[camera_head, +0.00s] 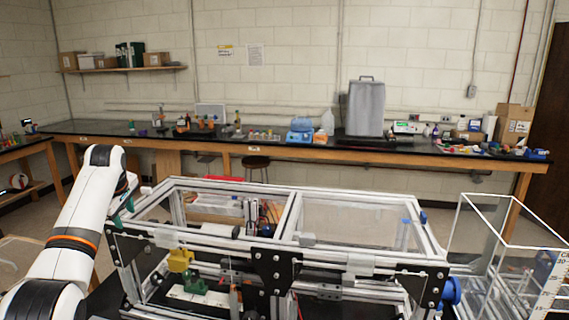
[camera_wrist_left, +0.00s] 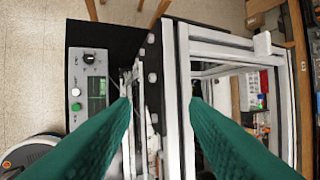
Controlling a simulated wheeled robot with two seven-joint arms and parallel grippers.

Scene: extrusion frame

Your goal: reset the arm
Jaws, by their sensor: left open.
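My left arm (camera_head: 75,235) comes in from the left in the head view, white with an orange band. My left gripper (camera_head: 122,208) is by the left end of the extrusion frame (camera_head: 210,243). In the left wrist view the green fingers of the left gripper (camera_wrist_left: 160,100) are spread wide apart, with nothing held between them. A rail of the frame (camera_wrist_left: 185,60) runs below, close to the right finger. I cannot tell whether the finger touches it. My right gripper is not in view.
A clear open-topped box (camera_head: 505,250) stands right of the frame. A grey instrument with a green display (camera_wrist_left: 88,90) is at left in the wrist view. A yellow part (camera_head: 180,260) sits at the frame's front. A long bench (camera_head: 330,152) lines the back wall.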

